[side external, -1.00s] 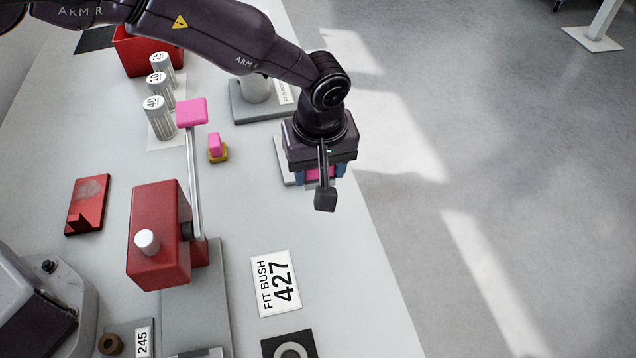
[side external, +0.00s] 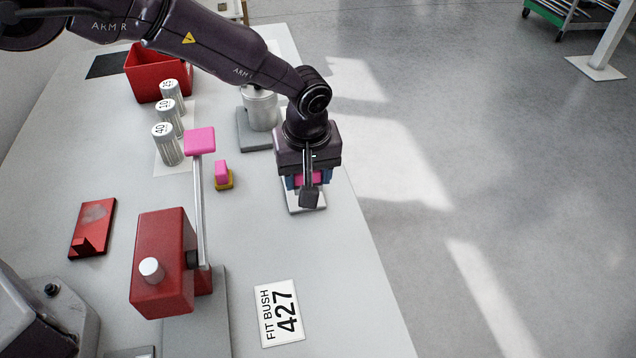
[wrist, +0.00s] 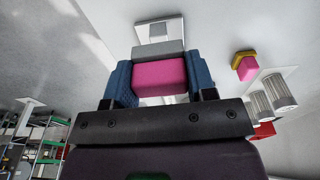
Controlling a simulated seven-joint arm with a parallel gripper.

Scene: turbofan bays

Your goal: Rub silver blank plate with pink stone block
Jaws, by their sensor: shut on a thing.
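My gripper (side external: 309,180) is shut on a pink block with a grey backing, gripped between blue fingers; the pink block (wrist: 160,76) fills the space between them in the wrist view. A pale plate (side external: 308,205) lies on the table under my gripper, near the right edge. Its near part shows in the side view, and the rest is hidden by the gripper. In the wrist view the plate (wrist: 174,29) extends beyond the block, with a grey patch on it. I cannot tell whether the block touches the plate.
A pink piece on a yellow base (side external: 222,175) stands left of my gripper. A red box with a pink-topped lever (side external: 165,265) stands nearer. Several numbered cylinders (side external: 168,145), a red bin (side external: 143,78) and a grey-based fixture (side external: 259,110) stand behind.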

